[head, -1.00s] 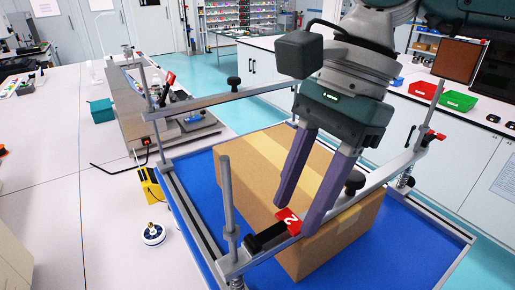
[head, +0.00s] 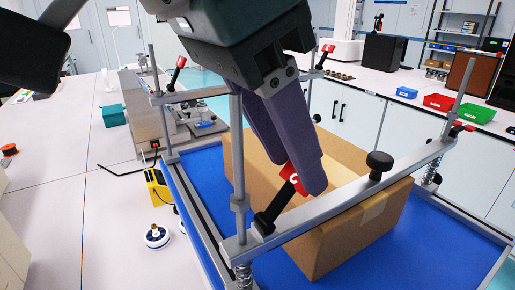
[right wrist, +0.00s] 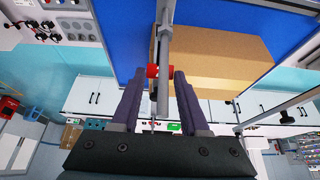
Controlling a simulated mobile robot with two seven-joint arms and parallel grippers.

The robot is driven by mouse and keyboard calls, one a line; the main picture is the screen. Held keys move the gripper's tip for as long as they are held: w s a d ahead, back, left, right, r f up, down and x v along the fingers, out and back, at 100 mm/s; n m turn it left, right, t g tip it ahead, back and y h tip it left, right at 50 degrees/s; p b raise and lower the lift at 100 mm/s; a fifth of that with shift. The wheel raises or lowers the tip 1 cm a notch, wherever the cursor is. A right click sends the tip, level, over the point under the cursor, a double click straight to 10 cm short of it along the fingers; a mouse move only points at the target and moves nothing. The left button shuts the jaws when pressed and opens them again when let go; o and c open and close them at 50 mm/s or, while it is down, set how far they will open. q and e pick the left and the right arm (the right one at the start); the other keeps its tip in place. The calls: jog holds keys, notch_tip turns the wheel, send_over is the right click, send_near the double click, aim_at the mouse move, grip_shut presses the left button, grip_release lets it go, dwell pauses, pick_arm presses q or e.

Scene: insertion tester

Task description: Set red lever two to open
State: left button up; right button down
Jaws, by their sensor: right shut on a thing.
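Red lever two (head: 291,178) has a black shaft and a red tab, its numeral partly covered. It is mounted at the near left end of the front metal bar (head: 335,200) and tilts up to the right from its pivot. My right gripper (head: 302,174) is shut on its red end, with the purple fingers on either side. In the right wrist view the red end (right wrist: 152,72) lies between the fingertips (right wrist: 160,74), close to a metal post.
A cardboard box (head: 345,235) stands on the blue base (head: 300,272) under the bar. A metal post (head: 238,150) rises close beside the lever. A black knob (head: 379,162) sits along the bar. Other red levers (head: 180,63) stand at the frame's corners.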

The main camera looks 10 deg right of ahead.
jog(key=shift+s+a+r+t+h+b, duration=0.1)
jog(key=shift+s+a+t+h+b, duration=0.1)
jog(key=shift+a+h, duration=0.25)
jog(key=shift+s+a+t+h+b, duration=0.1)
jog(key=shift+a+t+h, duration=0.15)
jog(key=shift+h, duration=0.4)
jog(key=shift+c, duration=2)
grip_release()
jog(key=p+v, duration=0.5)
jog(key=v, duration=0.5)
jog(key=shift+w, duration=0.1)
